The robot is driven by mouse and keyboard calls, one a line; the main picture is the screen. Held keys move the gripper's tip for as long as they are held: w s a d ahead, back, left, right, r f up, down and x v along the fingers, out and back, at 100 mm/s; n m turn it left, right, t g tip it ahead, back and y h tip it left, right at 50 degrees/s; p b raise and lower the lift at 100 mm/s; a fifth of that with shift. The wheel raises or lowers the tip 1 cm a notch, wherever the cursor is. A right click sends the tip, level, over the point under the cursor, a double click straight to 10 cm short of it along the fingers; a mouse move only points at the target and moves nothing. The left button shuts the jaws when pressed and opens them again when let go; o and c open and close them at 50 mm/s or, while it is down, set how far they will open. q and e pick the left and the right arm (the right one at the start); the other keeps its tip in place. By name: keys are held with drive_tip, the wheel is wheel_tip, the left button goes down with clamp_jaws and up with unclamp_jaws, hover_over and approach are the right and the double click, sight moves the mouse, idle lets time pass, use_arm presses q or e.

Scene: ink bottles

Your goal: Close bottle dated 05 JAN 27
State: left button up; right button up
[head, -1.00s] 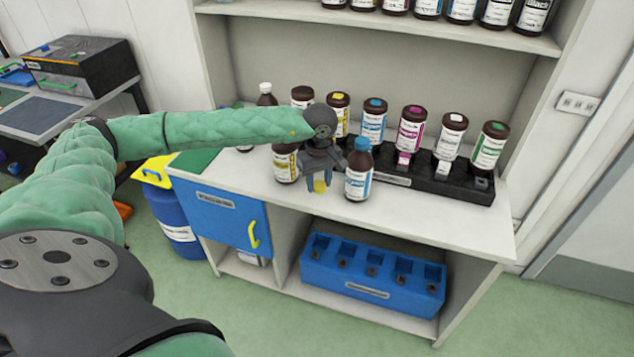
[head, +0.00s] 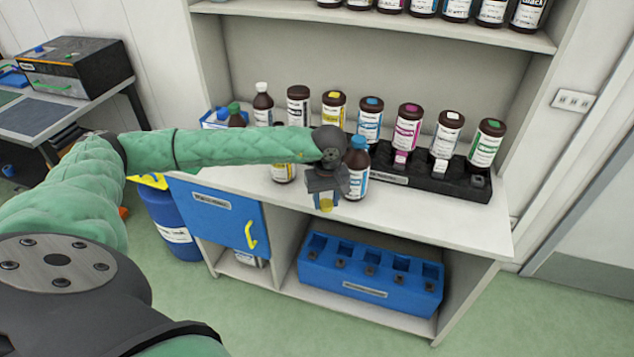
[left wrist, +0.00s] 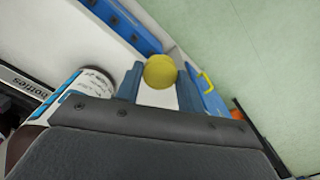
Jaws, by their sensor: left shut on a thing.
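My left gripper (head: 324,198) is shut on a yellow cap (head: 326,204), held near the counter's front edge. In the left wrist view the cap (left wrist: 160,71) sits between the two blue fingers (left wrist: 158,85). A brown bottle with a yellow-marked label (head: 283,173) stands on the counter left of the gripper; my arm hides its top. A blue-capped brown bottle (head: 356,170) stands just right of and behind the gripper, and its label (left wrist: 92,82) shows in the left wrist view. No date is readable on any label. My right gripper is out of view.
A black rack (head: 430,178) with several brown bottles stands along the back of the counter (head: 420,215). More bottles (head: 263,104) stand at the back left. Below are a blue cabinet door (head: 225,218) and a blue crate (head: 370,282). The counter's front right is clear.

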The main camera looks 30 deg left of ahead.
use_arm(q)
drive_tip(key=s+d+f+m, duration=0.2)
drive_tip(key=d+f+m, duration=0.2)
drive_tip(key=d+f, duration=0.2)
drive_tip(key=s+d+f+m, duration=0.3)
drive_tip(key=d+f+m, duration=0.2)
drive_tip(key=f, duration=0.3)
drive_tip(key=shift+d+f, duration=0.3)
drive_tip(key=shift+d, duration=0.45)
